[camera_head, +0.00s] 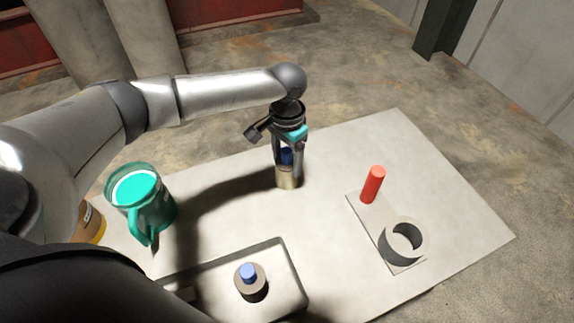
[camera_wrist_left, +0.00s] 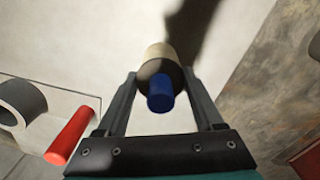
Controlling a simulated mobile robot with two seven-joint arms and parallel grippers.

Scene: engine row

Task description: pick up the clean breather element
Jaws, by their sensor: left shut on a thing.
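The clean breather element (camera_head: 286,182) is a pale tan cylinder with a blue knob on top. It stands upright at the back middle of the pale table. My left gripper (camera_head: 289,166) points down over it and is shut on it, with a finger on each side. In the left wrist view the element (camera_wrist_left: 158,54) lies between the two fingertips (camera_wrist_left: 160,78), its blue knob towards the camera. I cannot tell whether its base touches the table. A second, darker brown element (camera_head: 251,289) with a blue knob stands in the tray at the front. My right gripper is not in view.
The shallow tray (camera_head: 282,244) is at the table's front. A green jug (camera_head: 150,205) stands at the left, with an amber container (camera_head: 92,225) partly hidden beside it. A plate at the right carries a red cylinder (camera_head: 372,185) and a grey ring (camera_head: 414,232). The table's middle is clear.

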